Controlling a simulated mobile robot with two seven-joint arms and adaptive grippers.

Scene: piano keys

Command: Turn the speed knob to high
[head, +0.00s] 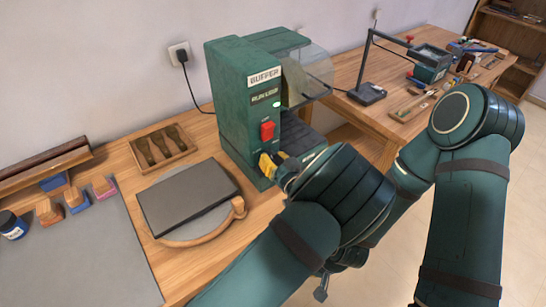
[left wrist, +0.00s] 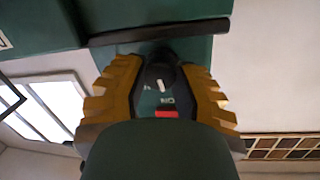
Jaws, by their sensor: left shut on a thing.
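The green buffer machine (head: 232,110) stands on the wooden bench, with a red switch (head: 267,131) and a small green light on its front. My left gripper (head: 268,165) is at the lower front of the machine, below the red switch. In the left wrist view its yellow fingers (left wrist: 163,88) are closed on both sides of a black round knob (left wrist: 160,73) with a white pointer mark. Lettering by the knob is partly hidden and I cannot read it surely. The red switch also shows there (left wrist: 167,113). In the head view the knob is hidden by my gripper.
A clear shield (head: 308,75) juts from the machine's right side. A second bench (head: 345,73) with a lamp stands at the right.

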